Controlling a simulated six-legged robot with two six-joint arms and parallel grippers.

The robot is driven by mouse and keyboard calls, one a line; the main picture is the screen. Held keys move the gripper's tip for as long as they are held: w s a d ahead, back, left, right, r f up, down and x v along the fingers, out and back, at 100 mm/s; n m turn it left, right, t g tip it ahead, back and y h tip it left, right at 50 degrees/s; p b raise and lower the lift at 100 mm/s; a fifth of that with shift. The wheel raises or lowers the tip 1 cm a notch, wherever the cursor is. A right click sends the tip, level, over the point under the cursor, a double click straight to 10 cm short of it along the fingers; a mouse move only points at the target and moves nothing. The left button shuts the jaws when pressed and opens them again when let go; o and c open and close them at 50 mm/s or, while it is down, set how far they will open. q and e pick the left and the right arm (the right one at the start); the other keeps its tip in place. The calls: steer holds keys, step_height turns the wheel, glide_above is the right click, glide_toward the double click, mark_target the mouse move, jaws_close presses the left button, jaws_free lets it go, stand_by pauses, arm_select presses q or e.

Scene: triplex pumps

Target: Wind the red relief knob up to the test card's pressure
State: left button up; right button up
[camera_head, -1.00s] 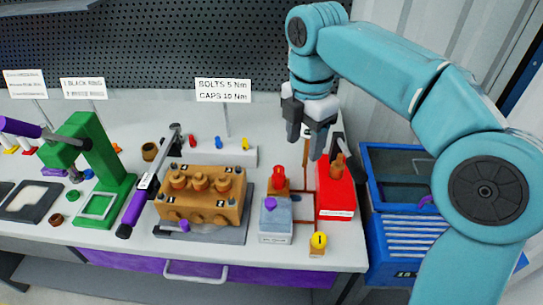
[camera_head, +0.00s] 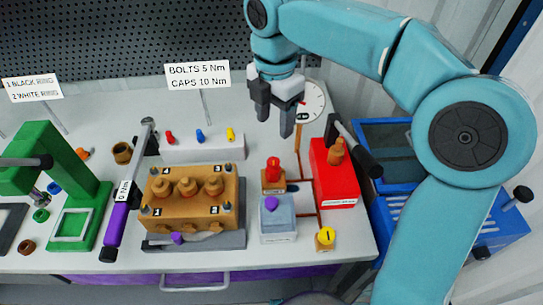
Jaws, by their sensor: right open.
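The red relief knob (camera_head: 273,165) stands upright on a small orange-brown block (camera_head: 272,184) right of the middle of the bench. My right gripper (camera_head: 275,128) hangs above and slightly behind the knob, fingers pointing down, open and empty, apart from the knob. A round white pressure gauge (camera_head: 311,101) stands behind, partly hidden by my gripper; its reading is too small to tell. I cannot make out a test card with a pressure on it. My left gripper is not in view.
A red box (camera_head: 335,178) with a dark handle stands right of the knob. A grey-blue box (camera_head: 277,222) and a yellow knob (camera_head: 325,236) are in front. The brown pump block (camera_head: 188,203), torque wrench (camera_head: 121,205) and green press (camera_head: 70,180) are left. A blue crate (camera_head: 400,137) is at right.

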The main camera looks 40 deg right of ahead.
mark_target(274, 161)
steer(key=f+b, duration=0.1)
steer(key=f, duration=1)
steer(key=shift+s, duration=0.2)
steer(key=shift+w+f+b, duration=0.15)
steer(key=shift+f+b, duration=0.15)
steer(key=shift+f, duration=0.4)
steer(key=shift+a, duration=0.1)
steer(key=c, duration=0.3)
jaws_close()
